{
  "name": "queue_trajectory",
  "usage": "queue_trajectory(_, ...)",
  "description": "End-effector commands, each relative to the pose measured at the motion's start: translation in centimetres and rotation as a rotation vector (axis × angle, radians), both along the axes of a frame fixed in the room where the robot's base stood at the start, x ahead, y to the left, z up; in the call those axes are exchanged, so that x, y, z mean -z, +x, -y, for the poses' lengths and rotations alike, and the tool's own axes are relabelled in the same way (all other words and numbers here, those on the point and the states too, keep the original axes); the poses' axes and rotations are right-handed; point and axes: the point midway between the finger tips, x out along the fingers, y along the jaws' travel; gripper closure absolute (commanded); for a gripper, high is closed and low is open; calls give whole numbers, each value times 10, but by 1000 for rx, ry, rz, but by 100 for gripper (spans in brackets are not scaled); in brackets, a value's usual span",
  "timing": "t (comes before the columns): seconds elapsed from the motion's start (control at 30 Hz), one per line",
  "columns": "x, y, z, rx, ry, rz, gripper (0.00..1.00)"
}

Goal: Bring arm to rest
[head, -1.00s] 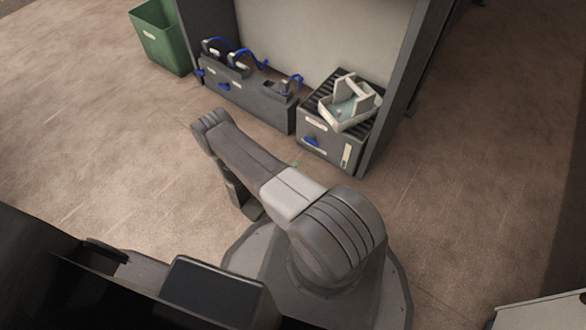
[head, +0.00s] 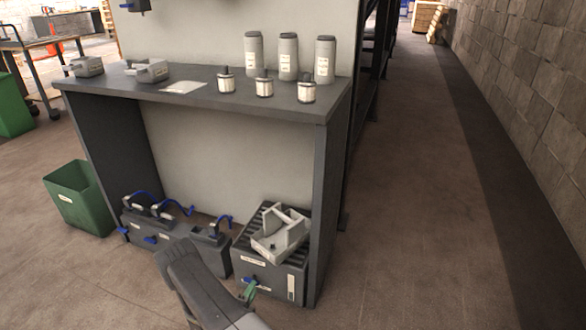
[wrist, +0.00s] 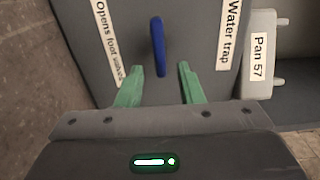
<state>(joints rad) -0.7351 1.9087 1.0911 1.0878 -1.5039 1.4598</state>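My gripper (wrist: 160,68) has two green fingers that stand apart in the wrist view, with nothing clamped between them. A blue lever (wrist: 157,42) on a grey panel (wrist: 190,35) lies ahead of the gap, its lower end level with the fingertips. I see no finger touching it. In the head view my arm (head: 200,285) reaches from the bottom edge toward the grey box (head: 268,275) under the bench. A green fingertip (head: 249,292) shows close to that box's blue lever (head: 250,281); the rest of the gripper is hidden by the arm.
A light pan (head: 283,235) sits on the ribbed box; the wrist view shows a "Pan 57" label (wrist: 259,57). A long grey unit (head: 175,240) with blue hoses stands left of it. The bench top (head: 200,97) overhangs both. A green bin (head: 78,198) stands left. The right aisle floor (head: 420,220) is clear.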

Motion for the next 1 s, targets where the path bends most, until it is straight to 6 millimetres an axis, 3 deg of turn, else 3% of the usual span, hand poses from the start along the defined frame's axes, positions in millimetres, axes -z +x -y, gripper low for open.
queue_trajectory(0.23, 0, 20, 7, 1, 1, 1, 66)
queue_trajectory(0.63, -1, 19, 7, -1, -7, -1, 66)
queue_trajectory(0.77, -2, 12, 3, -3, -2, -2, 66)
queue_trajectory(1.0, -3, -25, -10, -6, -1, -1, 66)
